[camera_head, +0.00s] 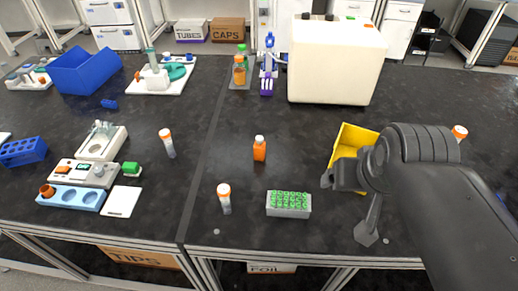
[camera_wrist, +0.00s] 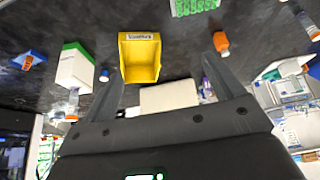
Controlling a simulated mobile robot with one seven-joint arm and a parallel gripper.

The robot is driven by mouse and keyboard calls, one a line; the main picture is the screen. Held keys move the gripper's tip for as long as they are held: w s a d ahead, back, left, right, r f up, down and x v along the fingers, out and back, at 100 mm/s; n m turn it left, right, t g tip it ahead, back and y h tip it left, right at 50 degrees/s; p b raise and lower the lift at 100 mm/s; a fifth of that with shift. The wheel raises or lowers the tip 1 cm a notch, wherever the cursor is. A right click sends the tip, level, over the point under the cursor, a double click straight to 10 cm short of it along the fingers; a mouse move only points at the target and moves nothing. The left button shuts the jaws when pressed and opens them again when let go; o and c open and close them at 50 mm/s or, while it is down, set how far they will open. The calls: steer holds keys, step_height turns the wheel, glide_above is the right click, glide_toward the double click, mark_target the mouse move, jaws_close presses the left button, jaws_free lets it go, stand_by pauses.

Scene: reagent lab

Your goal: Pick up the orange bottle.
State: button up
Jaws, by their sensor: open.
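The orange bottle (camera_head: 259,149) with a white cap stands upright on the dark bench, in the middle of the head view, behind the green-topped tube rack. In the wrist view an orange bottle (camera_wrist: 221,41) shows beside the tip of the right finger. My gripper (camera_head: 348,208) is open and empty, over the bench to the right of the bottle and the rack, apart from both. Its two spread fingers also show in the wrist view (camera_wrist: 162,70).
A yellow bin (camera_head: 347,141) stands just behind my gripper. The tube rack (camera_head: 289,211) stands in front of the orange bottle. Orange-capped tubes (camera_head: 225,205) (camera_head: 168,149) stand to the left. A large white box (camera_head: 335,65) stands behind. Bench right around the bottle is clear.

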steer(key=c, duration=0.6)
steer(key=shift+w, duration=0.1)
